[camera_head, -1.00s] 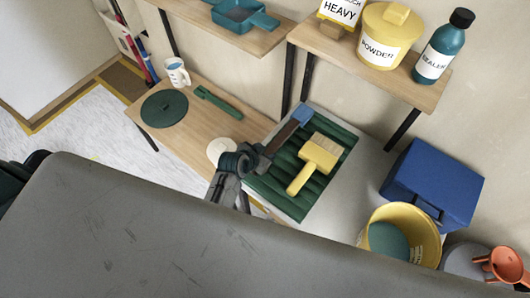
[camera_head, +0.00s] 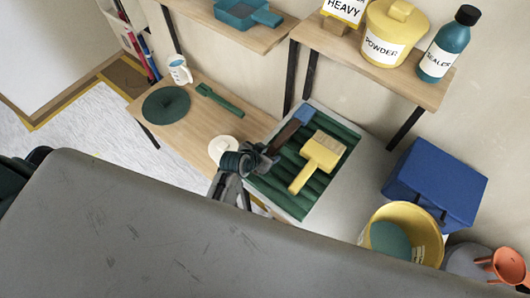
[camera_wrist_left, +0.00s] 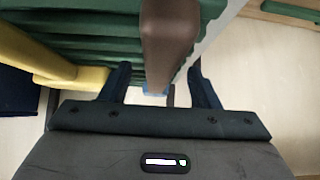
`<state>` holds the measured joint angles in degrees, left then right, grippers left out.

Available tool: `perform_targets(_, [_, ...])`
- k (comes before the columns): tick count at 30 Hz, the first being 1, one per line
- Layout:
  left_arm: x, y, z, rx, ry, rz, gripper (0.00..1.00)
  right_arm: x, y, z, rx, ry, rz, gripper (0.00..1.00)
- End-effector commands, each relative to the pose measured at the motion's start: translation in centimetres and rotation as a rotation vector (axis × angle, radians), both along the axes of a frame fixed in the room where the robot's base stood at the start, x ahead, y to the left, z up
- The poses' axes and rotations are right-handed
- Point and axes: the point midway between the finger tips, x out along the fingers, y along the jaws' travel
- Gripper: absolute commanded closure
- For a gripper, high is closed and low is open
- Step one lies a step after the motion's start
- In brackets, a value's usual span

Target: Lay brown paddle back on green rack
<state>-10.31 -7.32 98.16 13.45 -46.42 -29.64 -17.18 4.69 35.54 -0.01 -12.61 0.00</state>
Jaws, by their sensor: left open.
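The brown paddle (camera_head: 285,134) has a brown handle and a blue end. In the head view it lies along the upper left part of the green rack (camera_head: 288,180), blue end toward the wall. My left gripper (camera_head: 268,156) is at the handle's near end, over the rack's left edge. In the left wrist view the gripper's fingers (camera_wrist_left: 160,88) are apart and open, with the brown handle (camera_wrist_left: 170,35) running in from the top between them. Whether a finger touches it is unclear. The green rack (camera_wrist_left: 95,50) shows behind. My right gripper is not in view.
A yellow brush (camera_head: 314,162) lies on the rack, right of the paddle. A white lid (camera_head: 222,149) is left of my gripper. A blue box (camera_head: 435,183) and yellow bucket (camera_head: 412,225) stand at the right. A shelf (camera_head: 415,85) with containers hangs above.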

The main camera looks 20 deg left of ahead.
Motion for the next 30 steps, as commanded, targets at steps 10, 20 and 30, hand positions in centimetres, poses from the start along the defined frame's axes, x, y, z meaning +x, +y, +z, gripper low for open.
perform_targets(10, [-2.8,1.0,2.7,0.001,-0.003,0.001,0.44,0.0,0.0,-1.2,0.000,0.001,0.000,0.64])
perform_targets(20, [-6.3,2.3,6.5,0.000,-0.002,0.001,0.44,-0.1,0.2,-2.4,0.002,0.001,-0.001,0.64])
perform_targets(30, [-7.2,2.6,7.6,0.000,-0.001,0.001,0.44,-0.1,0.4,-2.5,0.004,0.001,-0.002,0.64])
